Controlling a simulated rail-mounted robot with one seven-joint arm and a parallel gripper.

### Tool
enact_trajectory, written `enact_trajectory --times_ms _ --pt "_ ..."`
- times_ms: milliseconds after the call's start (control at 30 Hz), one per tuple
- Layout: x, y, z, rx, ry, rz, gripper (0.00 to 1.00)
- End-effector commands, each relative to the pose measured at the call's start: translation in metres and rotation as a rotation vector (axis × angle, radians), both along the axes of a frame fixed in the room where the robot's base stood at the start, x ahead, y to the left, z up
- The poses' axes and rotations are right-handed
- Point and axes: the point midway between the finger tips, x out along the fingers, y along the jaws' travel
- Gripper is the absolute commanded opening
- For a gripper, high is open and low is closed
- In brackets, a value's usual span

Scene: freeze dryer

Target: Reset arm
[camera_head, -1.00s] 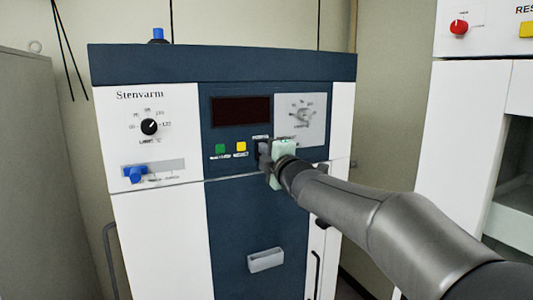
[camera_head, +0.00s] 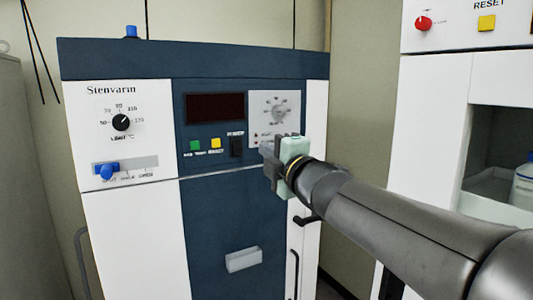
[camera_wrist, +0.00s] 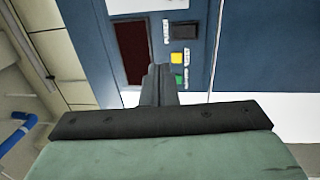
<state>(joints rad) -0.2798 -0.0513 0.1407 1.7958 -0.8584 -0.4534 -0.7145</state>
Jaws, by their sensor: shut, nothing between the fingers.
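My gripper (camera_head: 268,160) is in front of the freeze dryer's control panel in the head view, just right of the black power switch (camera_head: 236,146). In the wrist view my gripper (camera_wrist: 158,70) has its fingers together with nothing between them. The freeze dryer (camera_head: 120,220) is a white and dark blue cabinet labelled Stenvarm. Its panel has a dark red display (camera_head: 215,107), a green button (camera_head: 195,145), a yellow button (camera_head: 216,143) and a grey dial plate (camera_head: 274,112). The gripper appears apart from the panel in the wrist view.
A black limit knob (camera_head: 121,122) and a blue slider (camera_head: 107,170) are on the left door. A second white machine (camera_head: 430,130) with a red knob (camera_head: 424,23) stands at the right, close to my arm. A grey cabinet (camera_head: 20,200) stands at the left.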

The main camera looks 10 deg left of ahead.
Motion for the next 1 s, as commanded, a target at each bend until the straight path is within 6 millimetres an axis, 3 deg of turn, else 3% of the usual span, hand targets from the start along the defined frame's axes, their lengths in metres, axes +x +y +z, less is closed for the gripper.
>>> enact_trajectory --times_ms 333,467,600,733,867,1000 --pt "0.001 -0.004 -0.003 0.004 0.014 -0.012 0.00" --pt "0.011 -0.034 -0.028 0.039 0.141 -0.113 0.00" --pt "0.018 -0.102 -0.090 0.138 0.423 -0.347 0.00" --pt "0.000 -0.171 -0.162 0.264 0.717 -0.597 0.00" --pt "-0.043 -0.229 -0.232 0.399 0.997 -0.844 0.00" --pt "-0.112 -0.274 -0.301 0.553 1.292 -1.113 0.00"
